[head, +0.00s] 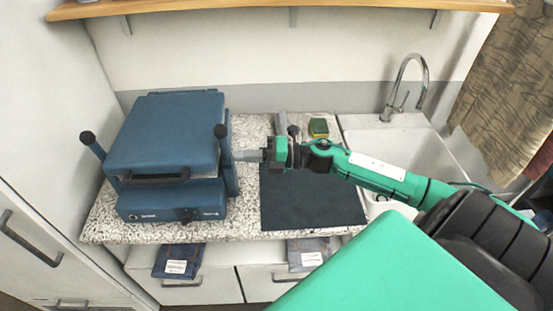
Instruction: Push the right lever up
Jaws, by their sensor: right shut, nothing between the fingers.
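A blue press-like machine (165,135) stands on the left part of the counter, with a black front handle (157,177). Its right lever (221,133) has a black knob at the top and stands up along the machine's right side. Its left lever (89,142) leans up and outward on the other side. My right gripper (238,156) comes in from the right and points left at the machine. It is shut and empty, with its tips close beside the right lever, below the knob. I cannot tell whether they touch it. My left gripper is not in view.
A dark mat (312,200) lies on the speckled counter (245,222) under my right arm. A sink (390,150) with a tall tap (408,85) is at the right, near a patterned curtain (510,80). A wooden shelf (270,5) runs above.

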